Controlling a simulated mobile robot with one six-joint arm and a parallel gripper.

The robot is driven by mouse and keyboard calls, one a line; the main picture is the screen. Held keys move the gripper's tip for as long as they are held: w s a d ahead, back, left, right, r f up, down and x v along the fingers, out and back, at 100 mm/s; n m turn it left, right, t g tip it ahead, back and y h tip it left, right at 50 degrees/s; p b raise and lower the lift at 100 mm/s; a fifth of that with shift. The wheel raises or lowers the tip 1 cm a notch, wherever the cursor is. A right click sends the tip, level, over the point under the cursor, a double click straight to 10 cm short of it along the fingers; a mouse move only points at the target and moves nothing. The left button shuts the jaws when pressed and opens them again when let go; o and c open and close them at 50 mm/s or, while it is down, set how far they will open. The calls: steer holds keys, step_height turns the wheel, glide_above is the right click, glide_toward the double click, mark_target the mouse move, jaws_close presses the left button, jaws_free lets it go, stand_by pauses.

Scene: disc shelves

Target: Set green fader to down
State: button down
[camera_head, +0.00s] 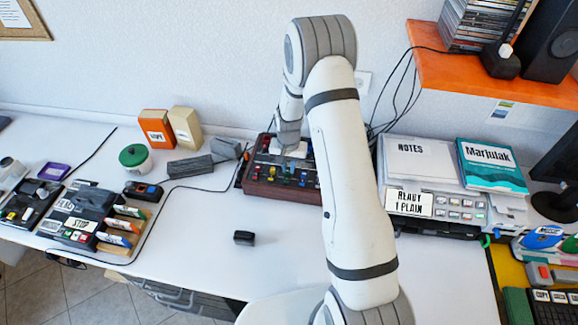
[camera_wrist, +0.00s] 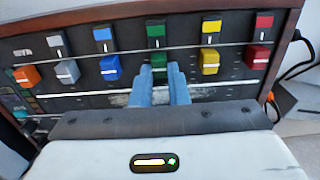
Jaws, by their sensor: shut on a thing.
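A dark fader panel with a brown wooden frame (camera_head: 283,192) stands on the white table against the back wall. In the wrist view, coloured caps sit in two rows on the panel (camera_wrist: 120,92). The lower green fader cap (camera_wrist: 158,60) is between the two blue-grey fingertips of my gripper (camera_wrist: 159,72), which is shut on it. A second green cap (camera_wrist: 155,31) sits above it, apart from the fingers. My fingers hide part of the lower green cap and its slot. In the head view, my arm covers the right part of the panel.
Close beside the held cap are a lower blue cap (camera_wrist: 110,67) and a lower yellow cap (camera_wrist: 209,62). Grey blocks (camera_head: 190,166) lie left of the panel, and a printer (camera_head: 435,205) stands right. A small black block (camera_head: 244,238) lies on clear table in front.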

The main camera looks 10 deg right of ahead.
steer(key=c, duration=1.4)
jaws_free()
steer(key=shift+r, duration=0.1)
steer(key=shift+r+b, duration=0.8)
steer(key=shift+r, duration=3)
steer(key=s+r+n+t, duration=0.2)
steer(key=s+r+n, duration=0.1)
steer(key=s+r, duration=1.75)
steer(key=s+r+n+t, duration=0.1)
steer(key=s+r, duration=0.1)
steer(key=s, duration=0.6)
steer(key=shift+s+d+r+n, duration=0.15)
steer(key=shift+d+r+n, duration=0.15)
steer(key=shift+d+r, duration=0.05)
